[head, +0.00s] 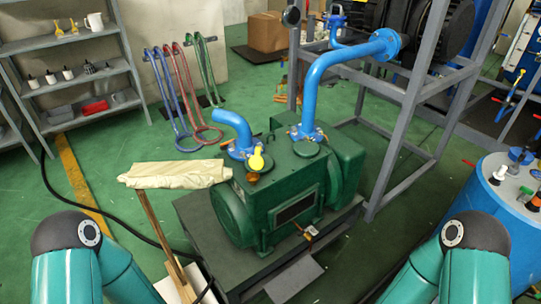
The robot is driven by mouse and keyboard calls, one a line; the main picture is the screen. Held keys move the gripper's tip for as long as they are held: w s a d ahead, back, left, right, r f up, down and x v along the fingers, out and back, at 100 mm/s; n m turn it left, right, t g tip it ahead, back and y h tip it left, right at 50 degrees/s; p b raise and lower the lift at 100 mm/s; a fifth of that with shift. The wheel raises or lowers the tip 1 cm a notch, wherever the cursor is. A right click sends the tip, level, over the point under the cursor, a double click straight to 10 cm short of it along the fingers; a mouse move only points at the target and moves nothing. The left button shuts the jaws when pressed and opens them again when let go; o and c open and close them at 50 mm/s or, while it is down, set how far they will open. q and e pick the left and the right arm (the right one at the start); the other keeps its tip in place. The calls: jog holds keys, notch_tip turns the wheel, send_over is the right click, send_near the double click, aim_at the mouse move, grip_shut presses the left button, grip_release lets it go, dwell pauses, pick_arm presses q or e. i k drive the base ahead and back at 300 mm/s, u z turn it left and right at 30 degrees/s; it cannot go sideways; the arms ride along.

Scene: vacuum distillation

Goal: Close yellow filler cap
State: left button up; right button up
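The yellow filler cap (256,162) is a small round yellow piece on top of the green vacuum pump (262,208), in front of the left blue pipe (234,127). A small amber-brown fitting (252,178) sits just below the cap in the picture. I cannot tell whether the cap is seated or raised. Teal links of my two arms show at the lower left and lower right. Neither gripper is in view.
A cream cloth (176,173) lies left of the pump, near a wooden handle (165,240). A grey metal frame (392,165) stands right of the pump. A blue tank (505,215) is at the right, and grey shelves (75,88) are at the left.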

aim_at(256, 162)
jog(key=u, duration=0.15)
jog(key=i, duration=0.9)
jog(key=z, duration=0.05)
